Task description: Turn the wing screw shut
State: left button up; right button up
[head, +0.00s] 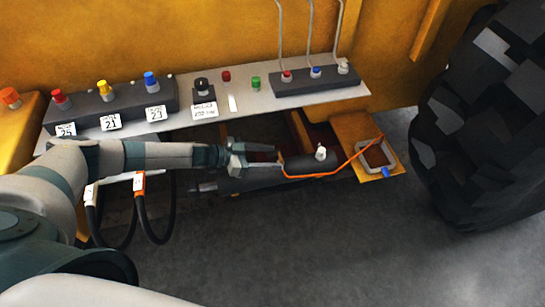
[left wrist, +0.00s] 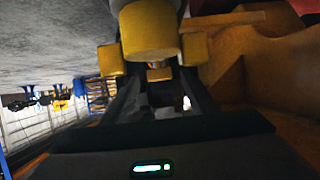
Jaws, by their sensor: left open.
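My left gripper (head: 272,158) reaches in from the left under the grey shelf in the head view. Its jaws are apart, at the near end of a dark cylinder (head: 308,166) with a small white knob (head: 321,153) on top. In the left wrist view its two fingers (left wrist: 154,75) stand apart with yellowish tips. A small yellowish block (left wrist: 159,74) shows between them, and a larger rounded yellowish part (left wrist: 150,30) lies just beyond. I cannot tell for certain which part is the wing screw, or whether the fingers touch it. My right gripper is not in view.
The grey shelf (head: 235,103) with buttons and labels runs above the gripper. An orange cord (head: 335,171) loops from the cylinder to a yellow plate (head: 365,127) at right. Black hoses (head: 150,232) hang below my left arm. A large tyre (head: 480,120) stands right.

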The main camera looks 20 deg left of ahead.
pick_arm(q)
jog(key=b+v, duration=0.1)
jog(key=v, duration=0.8)
jog(key=shift+a, duration=0.1)
jog(key=shift+s+a+r, duration=0.3)
jog(key=shift+s+a, duration=0.05)
jog(key=shift+a, duration=0.05)
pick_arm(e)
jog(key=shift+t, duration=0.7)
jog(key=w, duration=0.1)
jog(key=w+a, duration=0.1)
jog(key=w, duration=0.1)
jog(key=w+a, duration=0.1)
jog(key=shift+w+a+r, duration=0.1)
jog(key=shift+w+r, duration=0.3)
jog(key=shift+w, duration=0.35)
